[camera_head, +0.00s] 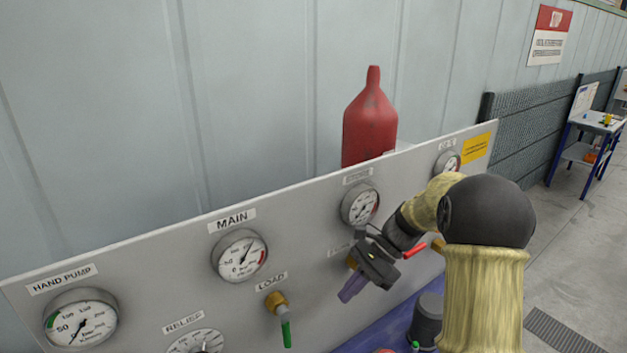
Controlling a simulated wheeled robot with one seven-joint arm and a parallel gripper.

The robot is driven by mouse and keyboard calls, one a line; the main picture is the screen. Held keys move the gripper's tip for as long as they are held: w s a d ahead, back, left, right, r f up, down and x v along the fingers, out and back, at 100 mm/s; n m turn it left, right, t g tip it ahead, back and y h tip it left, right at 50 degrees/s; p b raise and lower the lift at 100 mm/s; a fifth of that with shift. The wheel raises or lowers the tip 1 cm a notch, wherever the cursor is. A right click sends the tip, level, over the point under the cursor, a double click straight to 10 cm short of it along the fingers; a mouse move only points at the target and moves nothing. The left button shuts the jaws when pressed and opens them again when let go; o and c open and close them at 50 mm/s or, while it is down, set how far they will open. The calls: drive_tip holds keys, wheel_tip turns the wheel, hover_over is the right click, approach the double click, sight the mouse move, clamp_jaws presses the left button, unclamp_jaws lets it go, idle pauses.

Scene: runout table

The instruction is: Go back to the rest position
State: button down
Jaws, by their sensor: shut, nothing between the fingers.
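My gripper (374,268) is dark grey and is right of centre, in front of the grey gauge panel (160,262). It is shut and empty. It is close to a brass valve fitting, below the gauge (360,205) in the middle of the panel. A purple piece (351,289) shows just below the gripper; I cannot tell whether it touches. My tan and black arm comes in from the lower right and hides part of the panel's right side.
The panel also carries the MAIN gauge (240,256), the HAND PUMP gauge (80,319), a green LOAD handle (286,332) and a red handle (415,250). A red bottle (370,125) stands behind the panel. Floor is open at right, before a blue-legged table (596,125).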

drive_tip(key=s+d+f+n+t+h, duration=0.2)
drive_tip(key=s+n+t+h, duration=0.1)
drive_tip(key=s+n, duration=0.3)
drive_tip(key=s+d+f+n+t+h, duration=0.2)
drive_tip(key=s+n+h, duration=0.3)
drive_tip(key=s+n, duration=0.2)
drive_tip(key=shift+s+d+n+t, duration=0.3)
drive_tip(key=shift+s+t, duration=0.1)
drive_tip(key=shift+s, duration=0.55)
drive_tip(key=shift+a, duration=0.1)
